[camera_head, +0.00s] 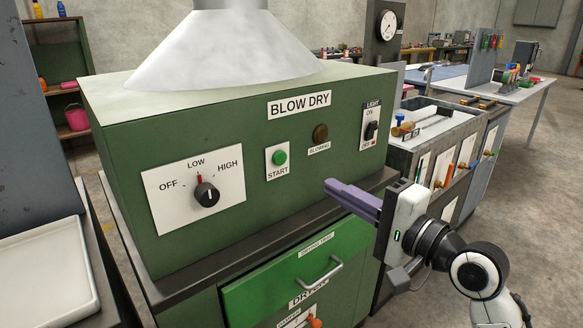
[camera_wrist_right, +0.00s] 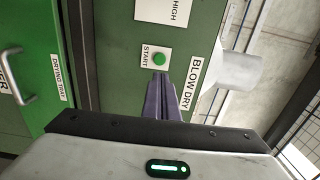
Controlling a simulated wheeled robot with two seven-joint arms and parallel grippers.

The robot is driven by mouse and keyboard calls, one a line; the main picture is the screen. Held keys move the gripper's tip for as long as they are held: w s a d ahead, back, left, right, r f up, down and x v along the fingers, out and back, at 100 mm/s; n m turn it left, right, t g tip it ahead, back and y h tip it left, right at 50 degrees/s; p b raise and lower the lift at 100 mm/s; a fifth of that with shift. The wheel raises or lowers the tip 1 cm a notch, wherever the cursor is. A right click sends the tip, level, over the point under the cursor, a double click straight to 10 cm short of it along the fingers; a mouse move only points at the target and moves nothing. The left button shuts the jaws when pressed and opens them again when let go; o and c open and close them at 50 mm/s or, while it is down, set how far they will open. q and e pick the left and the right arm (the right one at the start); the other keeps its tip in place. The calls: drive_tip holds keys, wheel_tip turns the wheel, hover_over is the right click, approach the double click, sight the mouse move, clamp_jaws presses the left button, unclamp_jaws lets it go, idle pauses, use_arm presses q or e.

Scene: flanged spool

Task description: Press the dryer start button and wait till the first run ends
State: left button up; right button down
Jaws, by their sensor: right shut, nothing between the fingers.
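The green blow dry box (camera_head: 130,128) stands on a dark-topped bench. Its green start button (camera_head: 280,158) sits on a white plate marked START, and the button also shows in the right wrist view (camera_wrist_right: 159,59). The round blowing lamp (camera_head: 320,132) is dark brown and looks unlit. The black dial (camera_head: 206,194) appears to point near LOW. My right gripper (camera_head: 335,188) is shut and empty, its purple fingers in front of the panel, right of and below the button. In the right wrist view its fingertips (camera_wrist_right: 161,78) are just below the button; contact is not visible. My left gripper is not in view.
A light switch (camera_head: 371,131) is on the panel's right. Below is a green drying tray drawer (camera_head: 290,262) with a metal handle (camera_head: 322,275). A pale hood (camera_head: 225,50) rises above the box. A white tray (camera_head: 45,270) lies at left. Open floor shows at right.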

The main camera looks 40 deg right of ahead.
sight(281, 159)
drive_tip(key=w, duration=0.8)
drive_tip(key=w+a, duration=0.1)
drive_tip(key=w, duration=0.3)
drive_tip(key=shift+w+b, duration=0.35)
drive_tip(key=shift+w, duration=0.35)
